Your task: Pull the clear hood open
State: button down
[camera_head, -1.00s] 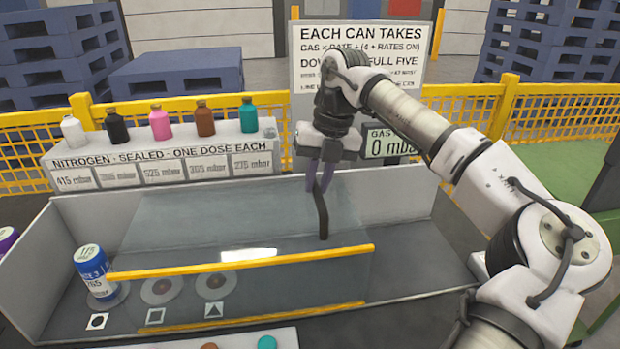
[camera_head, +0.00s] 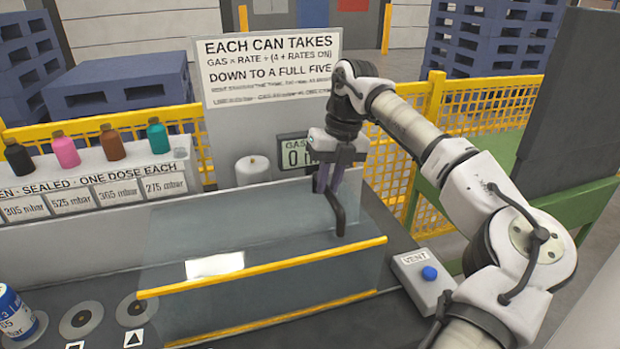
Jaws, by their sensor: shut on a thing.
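The clear hood (camera_head: 300,275) is a see-through panel with a yellow bar along its top and another low down, standing over the right part of the grey tray. My gripper (camera_head: 328,188) is above the hood's right half, pointing down. It is shut on a dark bent bar (camera_head: 338,218), whose lower end reaches close to the upper yellow bar. I cannot tell exactly how the bar joins the hood. Two round discs show to the left: one (camera_head: 81,320) is clear of the hood, the other (camera_head: 137,309) is at its left edge.
A blue-and-white can (camera_head: 14,312) stands at far left. A VENT box with a blue button (camera_head: 429,273) sits right of the hood. Several bottles (camera_head: 112,143) stand on the labelled shelf behind. A gas display (camera_head: 294,152), white cylinder (camera_head: 253,170) and sign (camera_head: 270,70) are at the back.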

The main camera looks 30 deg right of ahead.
jog(key=shift+s+d, duration=0.15)
jog(key=shift+d, duration=0.4)
jog(key=shift+s+d, duration=0.15)
jog(key=shift+d, duration=0.4)
jog(key=c, duration=1.4)
grip_release()
jog(key=shift+o, duration=0.2)
notch_tip(320, 180, up, 14)
jog(key=d, duration=0.2)
jog(key=shift+s+d+f, duration=0.2)
jog(key=shift+s+d, duration=0.1)
jog(key=shift+s, duration=0.05)
jog(key=shift+f, duration=0.1)
